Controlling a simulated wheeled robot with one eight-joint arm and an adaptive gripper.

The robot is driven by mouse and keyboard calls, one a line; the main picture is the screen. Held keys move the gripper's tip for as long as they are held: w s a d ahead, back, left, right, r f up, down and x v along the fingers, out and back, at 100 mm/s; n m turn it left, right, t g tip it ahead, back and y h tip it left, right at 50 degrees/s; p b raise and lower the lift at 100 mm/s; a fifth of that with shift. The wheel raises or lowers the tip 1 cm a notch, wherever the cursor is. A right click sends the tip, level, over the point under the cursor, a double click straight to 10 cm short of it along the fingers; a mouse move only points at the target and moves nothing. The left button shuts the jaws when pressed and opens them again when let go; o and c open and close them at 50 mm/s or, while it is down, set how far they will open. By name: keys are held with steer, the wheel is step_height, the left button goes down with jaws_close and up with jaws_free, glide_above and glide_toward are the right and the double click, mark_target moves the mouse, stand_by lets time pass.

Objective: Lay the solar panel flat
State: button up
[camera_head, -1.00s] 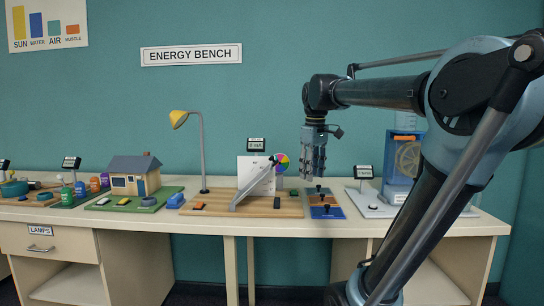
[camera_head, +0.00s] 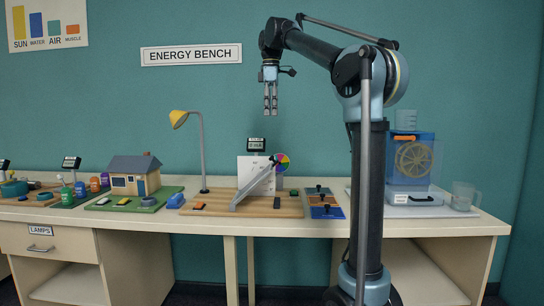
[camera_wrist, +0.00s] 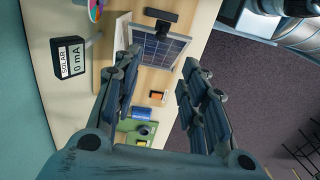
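The solar panel (camera_head: 252,189) is tilted on the wooden board (camera_head: 220,207) of the bench, seen nearly edge-on, rising to the right. In the wrist view its dark gridded face with a pale frame (camera_wrist: 160,47) shows beyond my fingers, with a dark handle (camera_wrist: 160,14) at one edge. My gripper (camera_head: 271,108) hangs pointing down in the air above the panel, well clear of it. In the wrist view its fingers (camera_wrist: 161,62) are spread and hold nothing. The meter (camera_wrist: 70,58) reads SOLAR 0 mA.
A yellow lamp (camera_head: 179,118) stands left of the panel. A coloured wheel (camera_head: 282,161) stands close to the panel's raised end. A blue and orange switch plate (camera_head: 326,211) lies right of the board. A model house (camera_head: 135,176) is further left; a blue tank (camera_head: 412,160) is right.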

step_height(320, 180, down, 17)
stand_by(0.7)
steer(key=shift+d, duration=0.15)
jaws_close()
